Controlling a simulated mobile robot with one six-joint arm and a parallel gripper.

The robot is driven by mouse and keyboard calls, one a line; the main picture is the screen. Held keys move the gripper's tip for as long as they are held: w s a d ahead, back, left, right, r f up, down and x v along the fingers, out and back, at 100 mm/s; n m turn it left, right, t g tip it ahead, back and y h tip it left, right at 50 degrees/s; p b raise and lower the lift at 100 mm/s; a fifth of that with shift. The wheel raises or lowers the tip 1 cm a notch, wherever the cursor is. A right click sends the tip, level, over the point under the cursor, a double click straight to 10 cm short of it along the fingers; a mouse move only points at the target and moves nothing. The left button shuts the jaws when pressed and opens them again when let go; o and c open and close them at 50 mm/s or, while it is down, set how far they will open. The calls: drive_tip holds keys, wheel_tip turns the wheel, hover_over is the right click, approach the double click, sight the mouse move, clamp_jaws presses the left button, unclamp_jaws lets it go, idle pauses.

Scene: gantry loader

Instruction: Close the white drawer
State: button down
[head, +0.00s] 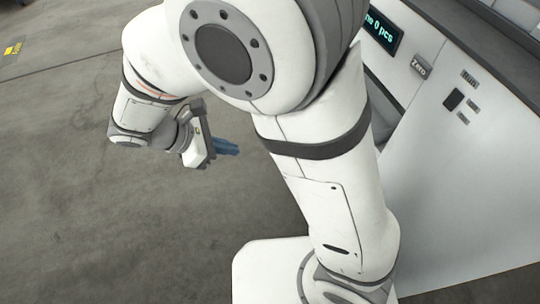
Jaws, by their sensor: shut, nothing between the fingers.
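My gripper (234,149) shows left of the middle of the head view, with blue fingers pointing right. It is shut and empty, above the bare floor and apart from any other thing. I cannot pick out the white drawer for sure. A white cabinet (450,190) fills the right side, and my arm covers part of its near side. No drawer front or handle can be told apart on it.
The cabinet carries a dark display (383,31) reading "0 pcs", a button plate marked Zero (419,66) and small switches. A dark worktop edge (470,45) runs at upper right. The grey floor (70,200) on the left is clear.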

drive_tip(key=r+b+x, duration=0.1)
drive_tip(key=x, duration=0.5)
drive_tip(key=d+b+x, duration=0.1)
drive_tip(key=b+x, duration=0.1)
drive_tip(key=x, duration=0.5)
drive_tip(key=shift+w+d+r, duration=0.25)
drive_tip(key=shift+w+r, duration=0.05)
drive_tip(key=shift+r, duration=0.05)
